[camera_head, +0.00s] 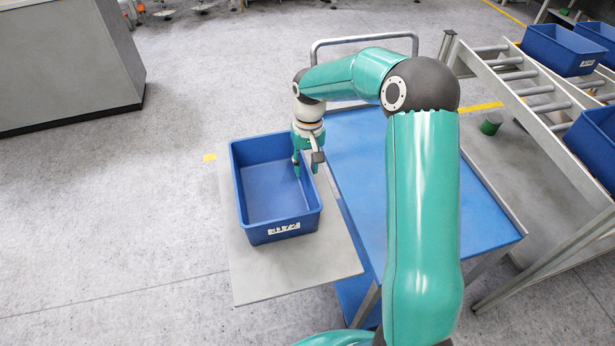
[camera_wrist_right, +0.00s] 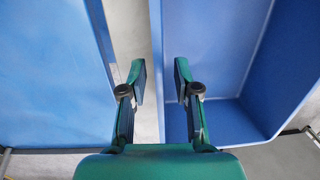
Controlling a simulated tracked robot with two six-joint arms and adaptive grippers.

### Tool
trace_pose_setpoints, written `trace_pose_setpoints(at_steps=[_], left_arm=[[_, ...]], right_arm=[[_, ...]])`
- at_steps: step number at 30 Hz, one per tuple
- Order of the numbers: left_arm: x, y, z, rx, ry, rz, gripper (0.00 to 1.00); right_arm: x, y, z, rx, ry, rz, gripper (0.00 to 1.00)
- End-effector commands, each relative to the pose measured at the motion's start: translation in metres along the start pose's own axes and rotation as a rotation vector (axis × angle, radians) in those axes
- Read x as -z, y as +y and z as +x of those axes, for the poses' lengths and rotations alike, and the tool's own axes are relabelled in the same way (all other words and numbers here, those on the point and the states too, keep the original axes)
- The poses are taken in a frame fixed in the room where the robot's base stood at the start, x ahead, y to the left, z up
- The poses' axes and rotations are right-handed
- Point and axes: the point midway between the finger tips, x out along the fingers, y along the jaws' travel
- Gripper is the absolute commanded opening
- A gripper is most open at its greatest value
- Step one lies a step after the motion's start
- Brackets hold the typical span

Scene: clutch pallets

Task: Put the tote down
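The blue tote (camera_head: 262,233) is empty and upright on a light grey board (camera_head: 320,268), with a white label on its near wall. My right gripper (camera_head: 307,165) points down at the tote's right wall. One finger is on the inner side and one on the outer side. In the right wrist view the gripper (camera_wrist_right: 160,82) has its fingers apart, with the rim of the tote (camera_wrist_right: 156,35) between them and a visible gap. The tote's inside shows on the right of that view. My left gripper is not in view.
A cart with a blue top (camera_head: 360,170) and a metal handle stands right of the board. A roller conveyor (camera_head: 530,90) with more blue totes (camera_head: 560,50) is at the right. A grey cabinet (camera_head: 65,65) stands at the upper left. The floor left of the board is clear.

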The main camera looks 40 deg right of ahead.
Motion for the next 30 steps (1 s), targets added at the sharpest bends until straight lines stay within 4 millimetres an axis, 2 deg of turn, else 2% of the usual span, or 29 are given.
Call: trace_pose_setpoints(at_steps=[3,10,15,30], left_arm=[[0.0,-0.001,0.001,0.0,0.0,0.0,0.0],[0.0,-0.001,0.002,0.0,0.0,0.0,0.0],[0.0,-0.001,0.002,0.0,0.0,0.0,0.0],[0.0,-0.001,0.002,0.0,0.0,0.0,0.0]], right_arm=[[0.001,0.0,-0.025,0.001,0.004,0.0,0.31],[0.0,0.0,-0.056,0.0,0.001,0.001,0.31],[0.0,0.001,-0.062,0.0,0.0,0.001,0.31],[0.0,0.001,-0.061,0.0,-0.001,0.001,0.31]])
